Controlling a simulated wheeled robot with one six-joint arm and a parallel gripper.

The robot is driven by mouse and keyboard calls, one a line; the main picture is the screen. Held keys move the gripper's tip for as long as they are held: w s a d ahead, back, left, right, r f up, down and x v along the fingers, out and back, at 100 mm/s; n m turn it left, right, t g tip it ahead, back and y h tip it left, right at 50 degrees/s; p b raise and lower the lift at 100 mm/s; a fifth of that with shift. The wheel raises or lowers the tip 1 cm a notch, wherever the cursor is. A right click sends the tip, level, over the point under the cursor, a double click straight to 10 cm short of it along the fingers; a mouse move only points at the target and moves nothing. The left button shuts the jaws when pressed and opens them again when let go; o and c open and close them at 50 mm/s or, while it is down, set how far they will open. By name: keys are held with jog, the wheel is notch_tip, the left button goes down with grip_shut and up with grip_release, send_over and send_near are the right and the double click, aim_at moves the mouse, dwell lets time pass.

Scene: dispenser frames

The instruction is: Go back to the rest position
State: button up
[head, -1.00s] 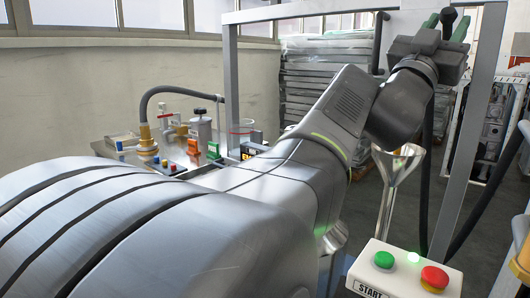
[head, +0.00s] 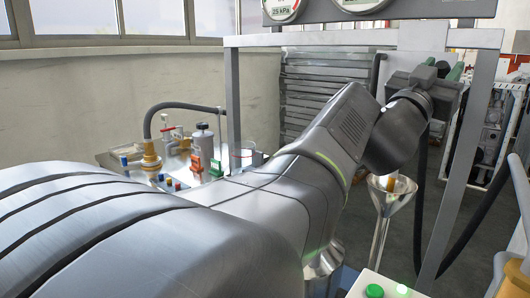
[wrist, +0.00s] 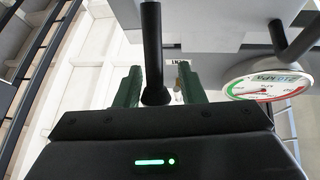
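My gripper shows at the upper right of the head view (head: 458,72), at the end of my raised arm, beside the frame's right upright. In the wrist view its two green fingers (wrist: 158,88) stand apart, so it looks open. A black tube (wrist: 152,45) runs down between the fingers in that picture. I see no clear contact with it, and its depth relative to the fingertips is hard to tell.
A grey metal frame (head: 234,95) surrounds my arm, with gauges (head: 281,8) on top. A gauge also shows in the wrist view (wrist: 265,82). A metal funnel (head: 387,200) stands below my wrist. A box with a green button (head: 374,291) is at the bottom. Bench equipment (head: 150,160) stands left.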

jog(key=shift+w+d+r+y+p, duration=0.2)
jog(key=shift+y+p, duration=0.1)
jog(key=shift+p, duration=0.65)
jog(key=shift+f, duration=0.1)
